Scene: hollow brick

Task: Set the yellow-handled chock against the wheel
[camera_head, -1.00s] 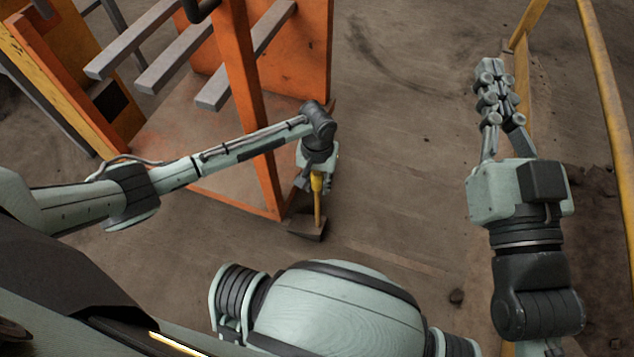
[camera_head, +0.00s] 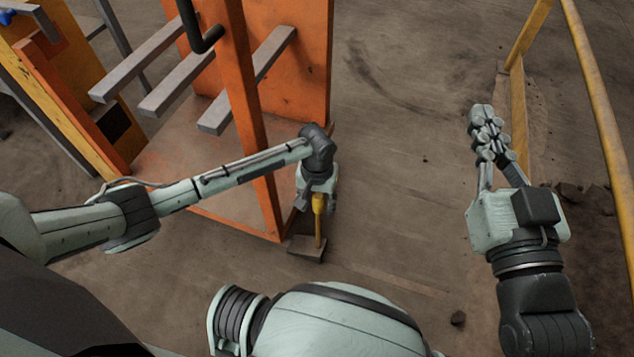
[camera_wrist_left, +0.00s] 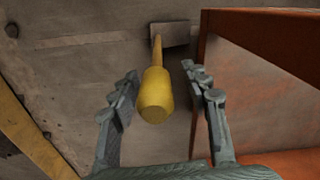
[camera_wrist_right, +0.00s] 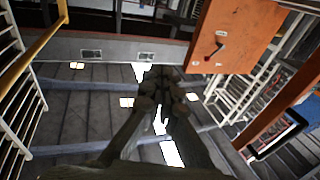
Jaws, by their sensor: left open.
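The chock is a small dark block (camera_head: 306,248) on the floor with an upright yellow handle (camera_head: 319,212). It sits beside the front corner of an orange-framed cart (camera_head: 262,190). My left gripper (camera_head: 317,200) is at the top of the handle. In the left wrist view my left gripper (camera_wrist_left: 160,78) is open, one finger on each side of the yellow handle (camera_wrist_left: 154,98), with gaps visible; the block (camera_wrist_left: 172,35) lies beyond. My right gripper (camera_head: 481,112) is shut and empty, raised far to the right. I cannot make out a wheel.
The cart carries grey horizontal bars (camera_head: 178,80) above its base, close to my left arm. A yellow railing (camera_head: 600,100) runs along the right, near my right gripper. The floor (camera_head: 400,150) between is clear.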

